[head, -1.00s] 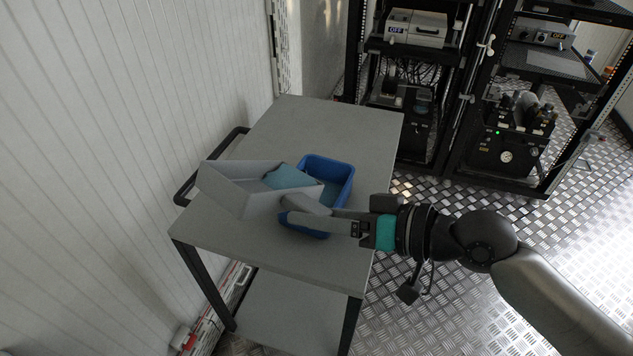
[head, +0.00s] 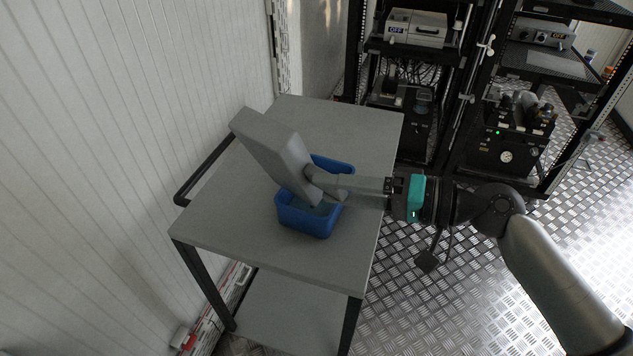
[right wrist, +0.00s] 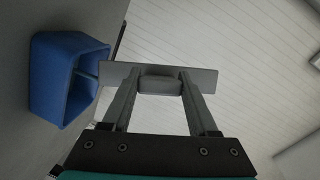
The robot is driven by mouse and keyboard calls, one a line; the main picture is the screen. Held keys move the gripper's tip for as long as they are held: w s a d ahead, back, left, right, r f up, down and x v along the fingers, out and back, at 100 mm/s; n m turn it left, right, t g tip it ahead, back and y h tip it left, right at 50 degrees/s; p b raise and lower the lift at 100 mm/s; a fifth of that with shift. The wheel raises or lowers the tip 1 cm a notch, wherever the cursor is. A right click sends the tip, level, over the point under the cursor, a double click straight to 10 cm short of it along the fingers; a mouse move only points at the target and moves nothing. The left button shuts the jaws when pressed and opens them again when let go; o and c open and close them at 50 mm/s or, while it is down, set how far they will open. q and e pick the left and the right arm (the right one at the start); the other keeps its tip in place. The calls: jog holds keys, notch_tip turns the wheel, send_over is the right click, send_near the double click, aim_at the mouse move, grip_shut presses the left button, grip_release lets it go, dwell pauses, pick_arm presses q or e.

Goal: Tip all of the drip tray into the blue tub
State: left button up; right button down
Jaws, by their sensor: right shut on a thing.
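The grey drip tray (head: 272,146) is tilted steeply above the blue tub (head: 303,217), its underside towards the head camera and its low end over the tub. My right gripper (head: 322,184) is shut on the tray's near end. In the right wrist view the fingers (right wrist: 158,84) close on a grey block at the tray (right wrist: 207,78). The tub also shows at the left of that view (right wrist: 52,85). A little blue-grey liquid shows in the tub; the tray's inside is hidden. My left gripper is not in view.
The tub stands on a grey cart top (head: 350,125) with a black handle (head: 190,188) at its left side. A ribbed white wall is close on the left. Black equipment racks (head: 430,85) stand behind. The cart's far part is clear.

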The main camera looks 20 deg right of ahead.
jog(key=shift+w+d+f+m+y, duration=0.2)
jog(key=shift+w+d+m+y, duration=0.1)
jog(key=shift+w+d+m, duration=0.15)
jog(key=w+d+m+t+y, duration=0.2)
jog(key=w+d+m+t, duration=0.35)
jog(key=d+m, duration=0.6)
jog(key=s+a+n+g, duration=0.1)
jog(key=s+a+n, duration=0.1)
jog(key=a+n, duration=0.2)
jog(key=s+a+n+g+h, duration=0.1)
jog(key=s+a+n+g, duration=0.1)
jog(key=a+n, duration=0.1)
jog(key=s+a+n+g+h, duration=0.1)
jog(key=s+a+n+g, duration=0.1)
jog(key=a+n, duration=0.2)
jog(key=shift+a+n, duration=0.3)
jog(key=shift+a, duration=0.2)
jog(key=shift+s+a+r+n+h, duration=0.35)
jog(key=shift+a+n+h, duration=0.1)
jog(key=shift+n, duration=0.25)
jog(key=s+a+f+n+t+h, duration=0.1)
jog(key=s+a+f+n+h, duration=0.4)
jog(key=s+a+f+n, duration=0.1)
jog(key=shift+a+f+n+t, duration=0.35)
jog(key=shift+a+f+n, duration=0.4)
jog(key=shift+a+n, duration=0.65)
